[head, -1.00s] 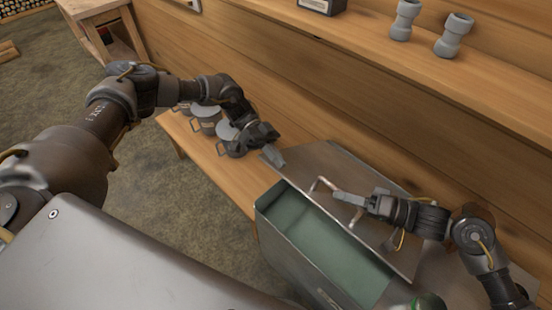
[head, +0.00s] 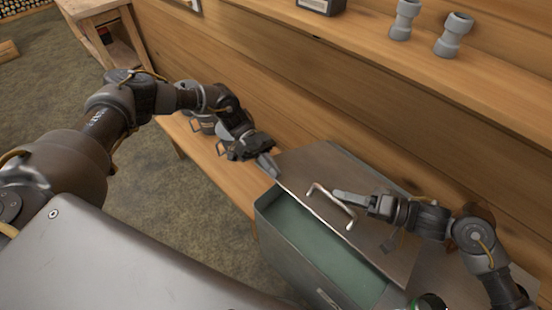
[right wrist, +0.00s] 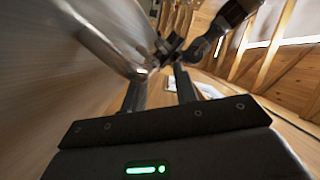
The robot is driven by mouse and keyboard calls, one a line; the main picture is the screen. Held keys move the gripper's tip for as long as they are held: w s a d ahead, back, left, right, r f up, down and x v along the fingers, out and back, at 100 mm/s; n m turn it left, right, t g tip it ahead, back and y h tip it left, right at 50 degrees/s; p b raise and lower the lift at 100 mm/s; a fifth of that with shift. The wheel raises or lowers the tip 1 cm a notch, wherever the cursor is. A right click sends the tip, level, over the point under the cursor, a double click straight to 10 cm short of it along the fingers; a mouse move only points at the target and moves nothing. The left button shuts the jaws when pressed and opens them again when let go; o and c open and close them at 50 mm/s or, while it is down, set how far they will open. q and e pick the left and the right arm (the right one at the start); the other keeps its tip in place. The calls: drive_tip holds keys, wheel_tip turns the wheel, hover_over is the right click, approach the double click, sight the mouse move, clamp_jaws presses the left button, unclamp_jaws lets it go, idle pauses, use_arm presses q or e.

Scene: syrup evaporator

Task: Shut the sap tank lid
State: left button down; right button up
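The sap tank (head: 277,240) is a grey metal box with a greenish inside, open at the top front. Its metal lid (head: 375,235) is raised and tilted over the back of the opening, with a bar handle (head: 332,203) on its face. My left gripper (head: 268,166) is at the lid's upper left corner; whether it touches or grips is unclear. My right gripper (head: 345,196) is beside the handle. In the right wrist view its fingers (right wrist: 158,85) are apart, with a blurred metal surface, likely the lid (right wrist: 105,30), close at left.
A wooden bench (head: 200,155) with grey pails (head: 203,124) runs left of the tank, partly behind my left arm. A wall shelf (head: 400,65) holds two grey fittings (head: 454,34).

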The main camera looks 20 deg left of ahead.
use_arm(q)
drive_tip(key=shift+f, duration=0.15)
use_arm(e)
drive_tip(key=shift+o, duration=0.9)
drive_tip(key=shift+w+r, duration=0.15)
drive_tip(key=shift+r, duration=0.05)
use_arm(q)
drive_tip(key=shift+a, duration=0.1)
use_arm(e)
drive_tip(key=shift+a+f, duration=0.1)
drive_tip(key=shift+a, duration=0.05)
